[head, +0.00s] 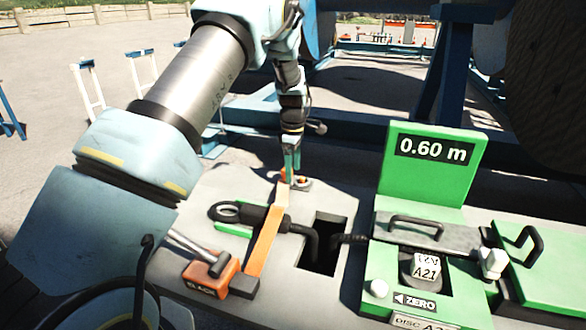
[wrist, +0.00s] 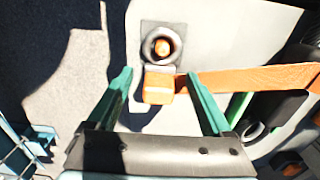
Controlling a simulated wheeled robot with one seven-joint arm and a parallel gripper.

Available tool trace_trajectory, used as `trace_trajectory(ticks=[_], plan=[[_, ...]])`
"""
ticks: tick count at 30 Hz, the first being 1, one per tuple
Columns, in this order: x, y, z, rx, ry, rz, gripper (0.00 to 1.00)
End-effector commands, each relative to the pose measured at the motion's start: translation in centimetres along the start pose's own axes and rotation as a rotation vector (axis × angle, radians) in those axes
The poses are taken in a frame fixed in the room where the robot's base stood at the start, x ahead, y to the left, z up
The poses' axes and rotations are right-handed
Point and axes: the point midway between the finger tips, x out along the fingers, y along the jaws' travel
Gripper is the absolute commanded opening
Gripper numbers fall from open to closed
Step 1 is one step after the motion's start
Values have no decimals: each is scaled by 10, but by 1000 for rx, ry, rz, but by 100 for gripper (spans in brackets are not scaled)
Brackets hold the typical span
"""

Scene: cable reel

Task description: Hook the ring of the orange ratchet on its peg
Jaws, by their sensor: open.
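The orange ratchet (head: 207,279), with a metal handle, sits at the front left of the grey bench. Its orange strap (head: 264,240) crosses over a black cable fitting to the far edge; in the wrist view the strap (wrist: 255,78) comes in from the right.
A black cable with an eye (head: 225,211) runs by a dark slot (head: 325,245) in the bench. A green meter (head: 432,165) reading 0.60 m stands at the right. Blue steel framework and a large reel stand behind the bench.

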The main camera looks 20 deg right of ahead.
Motion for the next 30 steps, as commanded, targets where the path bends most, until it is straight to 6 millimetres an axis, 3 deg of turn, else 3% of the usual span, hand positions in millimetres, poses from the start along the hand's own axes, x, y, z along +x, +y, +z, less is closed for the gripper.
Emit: trace_trajectory(ticks=[8,21,30], plan=[[-18,1,0,0,0,3,84],[-96,1,0,1,0,2,84],[-108,0,0,0,0,0,84]])
